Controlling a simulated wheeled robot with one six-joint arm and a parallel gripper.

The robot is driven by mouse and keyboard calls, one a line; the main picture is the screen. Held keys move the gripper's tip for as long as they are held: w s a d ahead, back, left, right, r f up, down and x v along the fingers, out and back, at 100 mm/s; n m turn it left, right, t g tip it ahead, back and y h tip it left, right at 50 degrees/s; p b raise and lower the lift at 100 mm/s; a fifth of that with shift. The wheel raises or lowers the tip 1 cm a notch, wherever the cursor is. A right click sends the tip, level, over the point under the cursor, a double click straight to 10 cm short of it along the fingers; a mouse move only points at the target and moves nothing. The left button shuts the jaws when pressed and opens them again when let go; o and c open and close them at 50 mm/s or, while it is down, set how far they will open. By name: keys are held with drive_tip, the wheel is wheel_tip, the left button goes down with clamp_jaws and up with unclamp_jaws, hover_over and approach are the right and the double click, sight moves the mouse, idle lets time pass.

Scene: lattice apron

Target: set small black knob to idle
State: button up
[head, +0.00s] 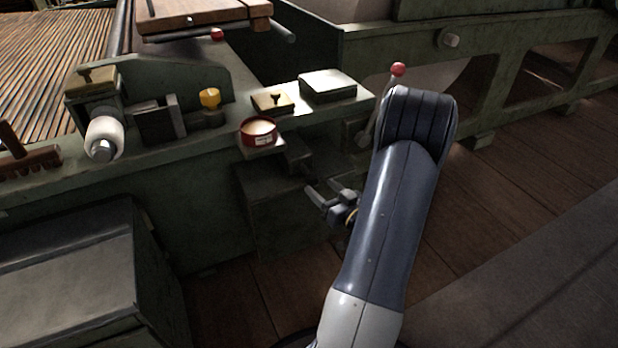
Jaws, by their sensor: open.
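My gripper (326,188) is in the head view, below the green machine's apron edge and left of my arm. Its two fingers are apart, with nothing seen between them. They point up and to the left, toward a dark block (296,155) under the ledge. I cannot pick out a small black knob with certainty; the area under the ledge is dark and partly behind my arm. No idle marking is readable.
A red round tin (258,132) sits at the ledge's front. Near it are a yellow knob (209,98), a white-handled knob (104,138), a pale box (327,85) and a red-tipped lever (398,69). Bare wooden floor (500,190) lies to the right.

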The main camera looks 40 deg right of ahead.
sight(309, 176)
drive_tip(key=w+b, duration=0.1)
drive_tip(key=w, duration=0.5)
drive_tip(key=shift+w+d, duration=0.1)
drive_tip(key=shift+w, duration=0.3)
drive_tip(key=shift+c, duration=0.5)
